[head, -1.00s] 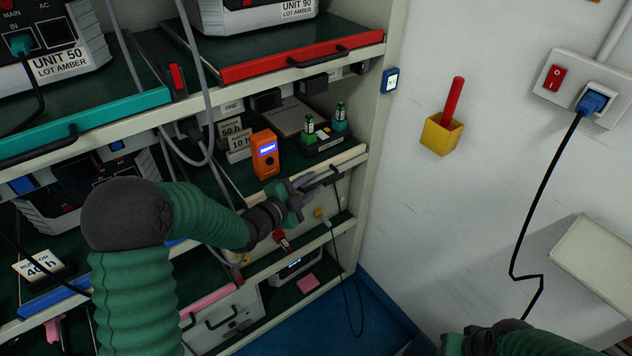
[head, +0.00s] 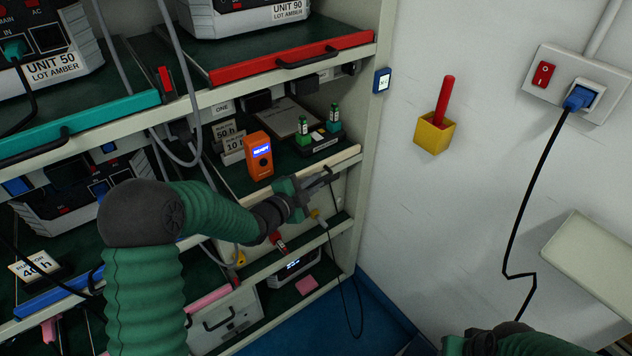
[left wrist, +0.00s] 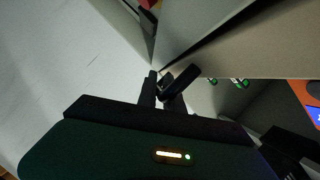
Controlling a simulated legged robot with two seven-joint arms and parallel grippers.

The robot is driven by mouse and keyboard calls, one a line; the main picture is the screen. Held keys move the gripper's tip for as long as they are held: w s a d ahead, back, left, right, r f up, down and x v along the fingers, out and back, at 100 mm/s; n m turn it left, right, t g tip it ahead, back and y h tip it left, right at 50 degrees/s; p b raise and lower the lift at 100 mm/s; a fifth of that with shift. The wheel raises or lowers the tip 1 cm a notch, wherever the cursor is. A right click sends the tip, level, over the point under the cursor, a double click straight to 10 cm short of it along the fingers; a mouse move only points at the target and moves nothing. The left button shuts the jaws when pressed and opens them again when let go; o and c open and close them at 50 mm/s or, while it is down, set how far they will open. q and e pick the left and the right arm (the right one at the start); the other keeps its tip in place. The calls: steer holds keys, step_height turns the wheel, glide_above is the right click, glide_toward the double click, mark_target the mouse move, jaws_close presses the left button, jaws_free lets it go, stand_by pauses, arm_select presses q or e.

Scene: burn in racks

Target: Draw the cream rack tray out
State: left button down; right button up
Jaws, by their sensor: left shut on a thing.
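The cream rack tray (head: 343,161) is the middle-level tray at the right of the rack, with a green deck and a dark handle on its front. My left gripper (head: 326,181) is at that front, shut on the handle. In the left wrist view the fingers (left wrist: 163,92) close around the dark handle (left wrist: 181,83). On the tray stand an orange device (head: 259,157) and two green bottles (head: 304,127) in a dark holder. Part of my right arm shows at the bottom right; its gripper is not in view.
A red-fronted tray (head: 230,74) sits above. A grey unit (head: 292,270) stands on the shelf below, and a thin black cable hangs beside the gripper. Right of the rack post are a wall with a yellow holder (head: 434,134) and a socket (head: 580,95). Grey cables loop at left.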

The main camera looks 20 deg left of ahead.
arm_select(q)
steer(key=shift+w+d+r+h, duration=0.1)
steer(key=shift+d+r+h, duration=0.15)
steer(key=shift+d+h, duration=0.05)
arm_select(e)
steer(key=shift+a, duration=0.2)
